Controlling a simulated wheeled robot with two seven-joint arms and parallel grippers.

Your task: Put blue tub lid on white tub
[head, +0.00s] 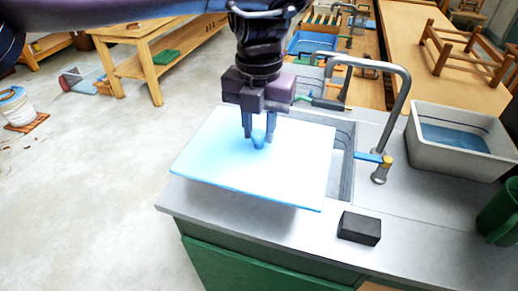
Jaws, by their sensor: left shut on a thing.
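The blue tub lid (220,160) is a flat, pale-blue panel that looks almost white in the light, with a small blue knob in its middle. My left gripper (258,138) comes down from above and is shut on that knob. The lid hangs over the left end of the sink counter and hides part of the sink. The white tub (464,165) is an open, off-white rectangular box at the right on the counter, with blue showing inside. It stands to the right of my left gripper, beyond the tap. My right gripper is not in view.
A tall curved tap (403,100) with a blue lever rises between the lid and the tub. A black block (359,228) lies on the counter (420,235) in front. A green container (500,212) stands at the right edge. The counter between block and tub is clear.

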